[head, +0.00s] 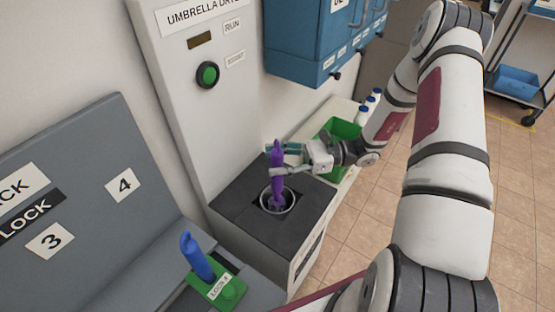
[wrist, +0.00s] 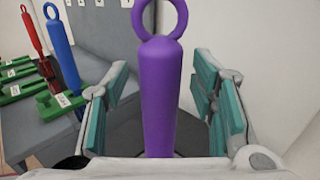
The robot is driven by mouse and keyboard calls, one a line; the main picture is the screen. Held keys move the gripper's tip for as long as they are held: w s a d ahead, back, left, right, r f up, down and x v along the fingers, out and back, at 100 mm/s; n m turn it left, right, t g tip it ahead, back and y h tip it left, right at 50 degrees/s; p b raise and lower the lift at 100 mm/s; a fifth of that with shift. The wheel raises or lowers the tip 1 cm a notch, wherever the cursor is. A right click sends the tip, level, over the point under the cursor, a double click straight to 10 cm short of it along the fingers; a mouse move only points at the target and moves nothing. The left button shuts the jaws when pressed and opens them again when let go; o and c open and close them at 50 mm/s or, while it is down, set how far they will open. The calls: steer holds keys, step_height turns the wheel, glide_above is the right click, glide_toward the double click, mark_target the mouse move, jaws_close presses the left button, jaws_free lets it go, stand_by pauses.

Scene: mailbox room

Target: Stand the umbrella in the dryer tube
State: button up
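The purple umbrella (head: 277,168) stands upright with its lower end inside the round metal-rimmed dryer tube (head: 291,202), set in the dark top of the dryer's base. Its ring handle (wrist: 160,16) points up in the wrist view. My gripper (head: 284,158) is at the umbrella's upper part, one finger on each side of it. In the wrist view my gripper (wrist: 168,105) is open, with a gap between each teal finger pad and the purple body. How deep the lower end sits is hidden.
The dryer panel (head: 182,75) with a green button (head: 208,74) rises behind the tube. A blue umbrella (head: 195,257) stands in a green lock holder (head: 217,288) at lower left. A blue cabinet (head: 312,45) hangs above a green bin (head: 345,130) and white bottles (head: 364,114).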

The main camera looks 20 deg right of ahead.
steer(key=v, duration=1.2)
stand_by(0.7)
steer(key=s+a+r+n+g+h, duration=0.4)
steer(key=s+a+r+n, duration=0.1)
steer(key=r, duration=0.3)
steer(key=s+a+r+n+g+h, duration=0.4)
steer(key=a+r+n, duration=0.2)
steer(key=r, duration=0.3)
steer(key=s+r+n+t+h, duration=0.3)
steer(key=s+n+h, duration=0.2)
steer(key=s, duration=0.4)
steer(key=s+r+n+t+h, duration=0.25)
steer(key=s+n+h, duration=0.2)
steer(key=s, duration=0.45)
step_height(320, 180, up, 19)
steer(key=t+p, duration=0.2)
steer(key=p, duration=1.5)
steer(key=shift+a+r+t, duration=0.2)
steer(key=shift+a+t, duration=0.05)
steer(key=shift+t, duration=0.1)
